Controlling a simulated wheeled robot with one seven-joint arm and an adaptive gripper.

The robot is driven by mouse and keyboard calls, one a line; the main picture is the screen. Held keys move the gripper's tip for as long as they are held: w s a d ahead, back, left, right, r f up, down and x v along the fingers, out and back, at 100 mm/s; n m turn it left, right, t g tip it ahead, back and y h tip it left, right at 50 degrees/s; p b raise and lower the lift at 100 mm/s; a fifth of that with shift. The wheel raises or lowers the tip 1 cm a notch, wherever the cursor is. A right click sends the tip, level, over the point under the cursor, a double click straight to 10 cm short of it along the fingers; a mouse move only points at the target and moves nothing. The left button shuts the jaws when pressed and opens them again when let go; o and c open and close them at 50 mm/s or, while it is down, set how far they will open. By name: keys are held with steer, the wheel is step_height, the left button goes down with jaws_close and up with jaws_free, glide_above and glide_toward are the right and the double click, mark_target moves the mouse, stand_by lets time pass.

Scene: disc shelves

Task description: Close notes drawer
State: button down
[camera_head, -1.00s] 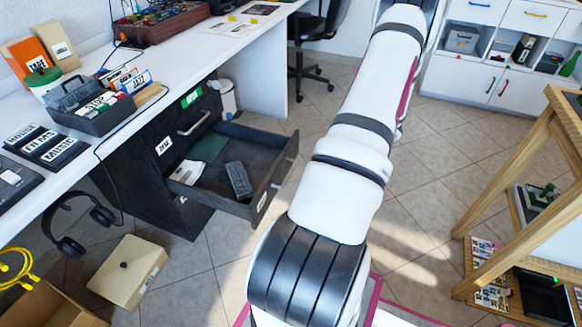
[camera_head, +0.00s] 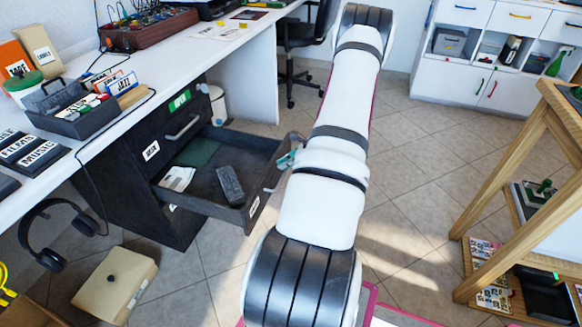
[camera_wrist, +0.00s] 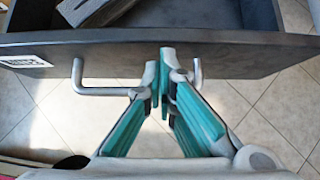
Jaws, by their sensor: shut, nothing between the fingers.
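The notes drawer (camera_head: 266,183) is pulled out of the black cabinet (camera_head: 155,200) under the desk. Its front panel spans the wrist view (camera_wrist: 250,52), with a small label at the left. A grey bar handle (camera_wrist: 95,91) sticks out from the panel; its middle is hidden by my fingers. My gripper (camera_wrist: 163,58) is shut and empty, its teal fingers in front of the panel at the handle. I cannot tell whether the tips touch the panel. In the head view my gripper (camera_head: 287,160) shows partly, at the drawer's front, mostly hidden by my arm.
The drawer holds a dark grey block (camera_head: 231,185), white papers (camera_head: 178,179) and a green sheet (camera_head: 197,152). A closed drawer with a handle (camera_head: 183,128) sits above. A beige box (camera_head: 115,284) stands on the floor. A wooden rack (camera_head: 520,190) stands right.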

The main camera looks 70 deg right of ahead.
stand_by(0.3)
steer(key=w+a+b, duration=0.1)
steer(key=w+a, duration=0.1)
steer(key=w, duration=2.9)
steer(key=shift+w+a+b, duration=0.2)
steer(key=shift+w+b, duration=0.05)
steer(key=shift+b, duration=0.1)
